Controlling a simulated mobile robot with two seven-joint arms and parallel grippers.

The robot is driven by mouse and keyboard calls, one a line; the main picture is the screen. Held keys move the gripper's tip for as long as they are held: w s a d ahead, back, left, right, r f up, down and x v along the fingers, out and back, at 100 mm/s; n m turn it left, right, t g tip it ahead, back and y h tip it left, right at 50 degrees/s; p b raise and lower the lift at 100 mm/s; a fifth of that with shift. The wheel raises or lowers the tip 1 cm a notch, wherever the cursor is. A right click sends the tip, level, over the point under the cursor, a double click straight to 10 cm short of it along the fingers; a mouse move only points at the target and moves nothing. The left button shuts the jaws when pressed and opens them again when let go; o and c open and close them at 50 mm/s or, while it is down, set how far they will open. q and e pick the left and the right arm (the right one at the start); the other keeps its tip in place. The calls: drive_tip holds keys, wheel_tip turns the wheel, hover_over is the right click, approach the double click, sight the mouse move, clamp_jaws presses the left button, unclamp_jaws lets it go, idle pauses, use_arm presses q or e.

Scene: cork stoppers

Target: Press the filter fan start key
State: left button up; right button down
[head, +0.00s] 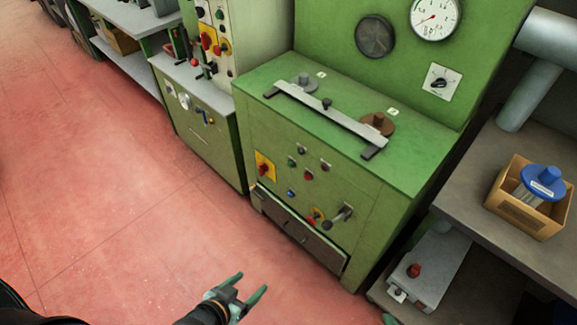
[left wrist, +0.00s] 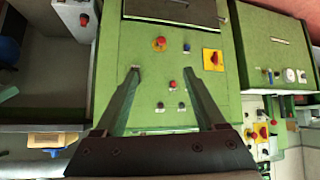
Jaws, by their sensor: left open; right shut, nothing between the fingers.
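The green cabinet (head: 350,240) has a front panel with several small keys. My left gripper (head: 250,284) is open and empty, in front of and apart from the cabinet. In the left wrist view its fingers (left wrist: 161,72) frame the panel, with the red key (left wrist: 172,84) between them. Only a tip of my right gripper (head: 389,318) shows at the bottom edge.
A yellow-plated red switch (head: 263,168) and a black lever (head: 342,213) stick out of the panel. A drawer (head: 300,232) lies below. A grey bench with a cardboard box (head: 528,200) stands right. The red floor (head: 120,220) is clear on the left.

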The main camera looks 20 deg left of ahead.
use_arm(q)
clamp_jaws()
idle(0.3)
idle(1.1)
